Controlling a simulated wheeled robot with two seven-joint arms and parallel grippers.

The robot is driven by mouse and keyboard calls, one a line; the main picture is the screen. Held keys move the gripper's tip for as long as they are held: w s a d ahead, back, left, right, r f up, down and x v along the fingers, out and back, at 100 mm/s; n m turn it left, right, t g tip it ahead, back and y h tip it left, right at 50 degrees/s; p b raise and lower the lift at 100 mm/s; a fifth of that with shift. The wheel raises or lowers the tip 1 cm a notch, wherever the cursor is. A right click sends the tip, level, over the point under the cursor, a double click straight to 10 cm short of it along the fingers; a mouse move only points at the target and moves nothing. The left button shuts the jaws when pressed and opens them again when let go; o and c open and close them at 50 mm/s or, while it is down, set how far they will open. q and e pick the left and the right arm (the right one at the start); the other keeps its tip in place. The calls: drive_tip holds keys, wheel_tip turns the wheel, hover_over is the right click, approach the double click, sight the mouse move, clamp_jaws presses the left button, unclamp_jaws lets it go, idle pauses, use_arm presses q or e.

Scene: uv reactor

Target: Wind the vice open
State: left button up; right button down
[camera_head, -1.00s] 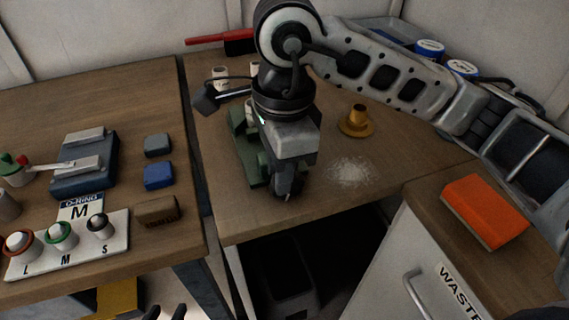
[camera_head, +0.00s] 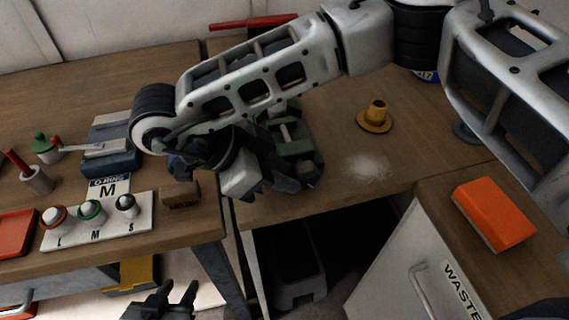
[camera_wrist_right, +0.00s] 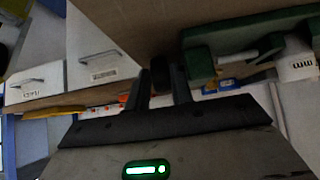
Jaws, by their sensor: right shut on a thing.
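The green vice (camera_head: 300,140) stands near the front edge of the middle bench, partly hidden behind my right arm. It also shows at the upper right of the wrist view (camera_wrist_right: 200,66), with a pale screw bar. My right gripper (camera_head: 308,184) lies tilted at the vice's front end, its fingers pointing right. In the wrist view its two fingers are shut on a small dark handle knob (camera_wrist_right: 160,70) beside the green body. My left gripper (camera_head: 175,292) is at the bottom of the head view, empty, its fingers apart, well away from the vice.
A brass flanged piece (camera_head: 375,117) and a pale powder patch (camera_head: 368,167) lie right of the vice. An orange block (camera_head: 494,213) sits on the waste cabinet. A brown block (camera_head: 180,196) and the O-ring board (camera_head: 100,222) are on the left bench. A gap separates the benches.

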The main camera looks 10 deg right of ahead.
drive_tip(key=shift+f+h, duration=0.1)
drive_tip(key=shift+h, duration=0.4)
drive_tip(key=shift+a, duration=0.1)
use_arm(q)
drive_tip(key=shift+r, duration=0.1)
use_arm(e)
drive_tip(key=c, duration=1.5)
unclamp_jaws()
